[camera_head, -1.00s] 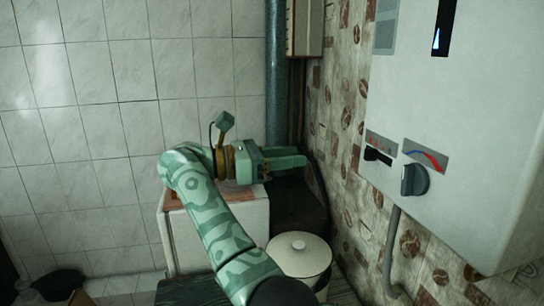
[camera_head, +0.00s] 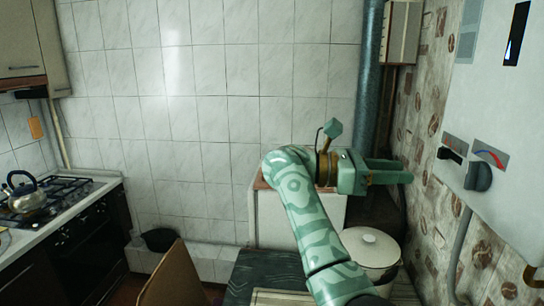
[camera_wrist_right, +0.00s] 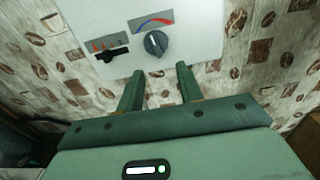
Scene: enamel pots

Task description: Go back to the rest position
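My right gripper (camera_head: 406,171) is raised in front of the patterned wall, to the right of the middle of the head view. In the right wrist view its two fingers (camera_wrist_right: 160,74) stand apart with nothing between them. A pale enamel pot with a lid (camera_head: 370,246) stands below my right forearm, which hides part of its left side. My left gripper is in neither view.
The white wall heater with knobs (camera_head: 500,145) is at the right, near my right gripper. A white box-like cabinet (camera_head: 268,215) stands behind my arm. A stove with a kettle (camera_head: 27,196) is at the left. A brown chair back (camera_head: 172,280) is in front.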

